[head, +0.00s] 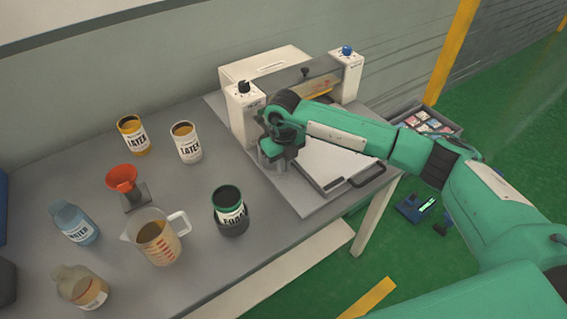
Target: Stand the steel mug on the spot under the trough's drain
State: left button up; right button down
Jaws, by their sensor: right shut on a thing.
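My right gripper (272,166) is at the front left of the white machine (243,118), low over the grey bench. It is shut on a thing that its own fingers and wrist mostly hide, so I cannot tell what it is. I cannot make out a steel mug anywhere on the open bench. A trough-like part with an amber patch (321,92) lies between the machine's two white posts. Its drain and the spot under it do not show; my arm covers that area. My left gripper is out of view.
A white board with a black handle (366,177) lies before the machine. Bare bench lies between the cans and the machine.

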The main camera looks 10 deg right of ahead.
jog(key=c, duration=1.5)
grip_release()
jog(key=shift+o, duration=0.2)
